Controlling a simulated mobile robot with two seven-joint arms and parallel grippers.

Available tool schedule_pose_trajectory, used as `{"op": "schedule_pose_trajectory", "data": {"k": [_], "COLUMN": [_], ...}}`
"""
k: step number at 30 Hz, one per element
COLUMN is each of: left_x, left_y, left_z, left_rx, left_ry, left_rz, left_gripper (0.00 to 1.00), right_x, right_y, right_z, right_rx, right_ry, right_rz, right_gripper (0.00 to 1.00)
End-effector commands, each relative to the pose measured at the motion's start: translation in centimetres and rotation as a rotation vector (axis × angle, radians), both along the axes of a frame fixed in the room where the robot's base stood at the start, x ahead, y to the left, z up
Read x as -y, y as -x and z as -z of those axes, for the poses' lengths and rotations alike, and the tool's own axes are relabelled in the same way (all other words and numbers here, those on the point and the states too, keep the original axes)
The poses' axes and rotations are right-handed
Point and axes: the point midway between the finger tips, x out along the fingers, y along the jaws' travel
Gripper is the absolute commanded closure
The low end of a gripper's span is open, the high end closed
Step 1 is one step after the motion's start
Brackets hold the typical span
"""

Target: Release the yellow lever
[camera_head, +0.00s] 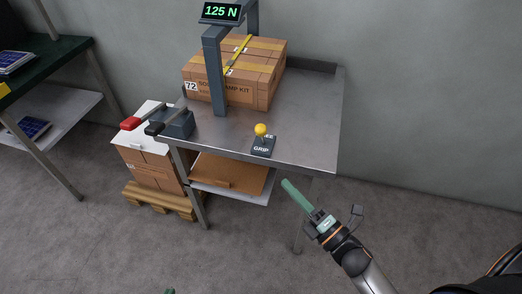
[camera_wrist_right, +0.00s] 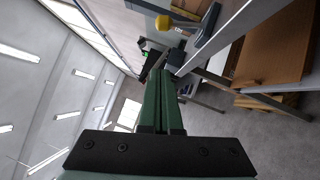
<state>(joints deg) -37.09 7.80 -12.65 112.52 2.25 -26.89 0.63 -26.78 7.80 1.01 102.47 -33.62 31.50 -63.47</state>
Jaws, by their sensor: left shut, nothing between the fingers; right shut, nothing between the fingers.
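The yellow lever (camera_head: 260,130) is a yellow ball knob on a small dark base marked GRIP (camera_head: 262,149), near the front edge of the grey metal table. Its yellow knob also shows at the top of the right wrist view (camera_wrist_right: 163,22). My right gripper (camera_head: 287,182) has its green fingers shut and empty, in front of and below the table edge, apart from the lever. Its closed fingers also fill the middle of the right wrist view (camera_wrist_right: 161,75). Only a green tip of my left gripper (camera_head: 170,291) shows at the bottom edge; it is shut, far from the lever.
A post (camera_head: 214,70) carries a display (camera_head: 221,12) reading 125 N. A dark box with red and black handles (camera_head: 176,123) stands at the table's left corner. The floor at right is clear.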

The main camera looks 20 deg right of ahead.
Motion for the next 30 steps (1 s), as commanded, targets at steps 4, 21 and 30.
{"op": "schedule_pose_trajectory", "data": {"k": [4,21,30], "left_x": [0.0,-0.2,-0.5], "left_y": [-0.1,0.3,0.7], "left_z": [-0.2,-0.3,-0.5], "left_rx": [0.005,-0.001,-0.006], "left_ry": [0.001,-0.003,-0.007], "left_rz": [0.001,-0.003,-0.008], "left_gripper": [1.00,1.00,1.00], "right_x": [0.0,-2.4,-2.7], "right_y": [0.0,-6.3,-11.1], "right_z": [0.0,-1.4,-2.4], "right_rx": [-0.002,0.000,-0.003], "right_ry": [-0.002,-0.007,-0.003], "right_rz": [0.000,0.000,0.002], "right_gripper": [1.00,1.00,1.00]}}
